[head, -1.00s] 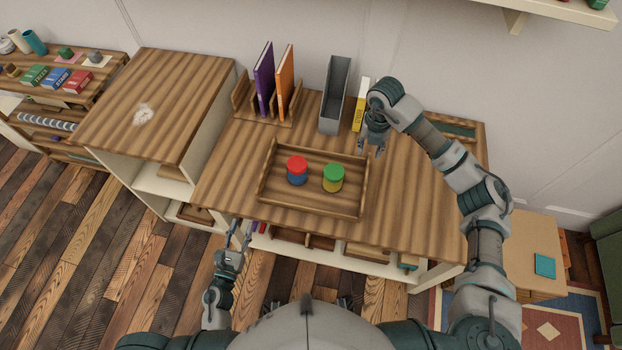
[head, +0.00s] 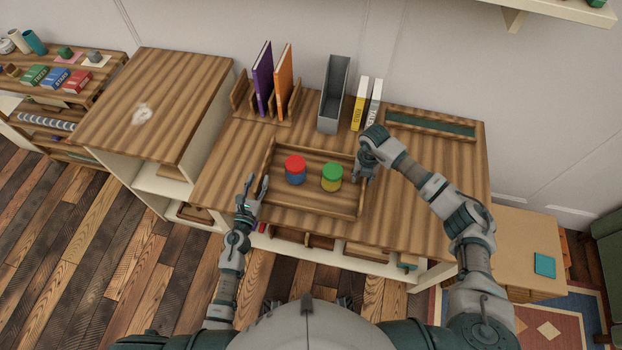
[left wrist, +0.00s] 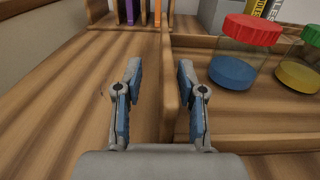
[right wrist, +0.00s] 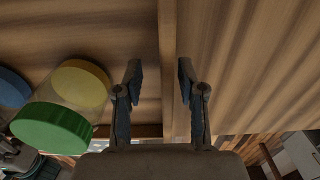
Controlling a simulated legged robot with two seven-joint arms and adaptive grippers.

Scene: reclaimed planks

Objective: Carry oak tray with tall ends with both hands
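The oak tray (head: 312,203) lies on the plank-topped table, with a tall end at its left and right. It holds a red-lidded jar (head: 295,163) with blue contents and a green-lidded jar (head: 332,171) with yellow contents. My left gripper (head: 256,186) is open at the left end; in the left wrist view the end wall (left wrist: 171,80) runs between its fingers. My right gripper (head: 362,170) is open at the right end; in the right wrist view that end wall (right wrist: 167,60) runs between its fingers. I cannot tell whether any finger touches.
Behind the tray stand a wooden rack (head: 245,100) with purple and orange books, a grey file holder (head: 334,95), yellow and white books (head: 359,105) and a long shallow tray (head: 430,124). The table top right of my right gripper is clear.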

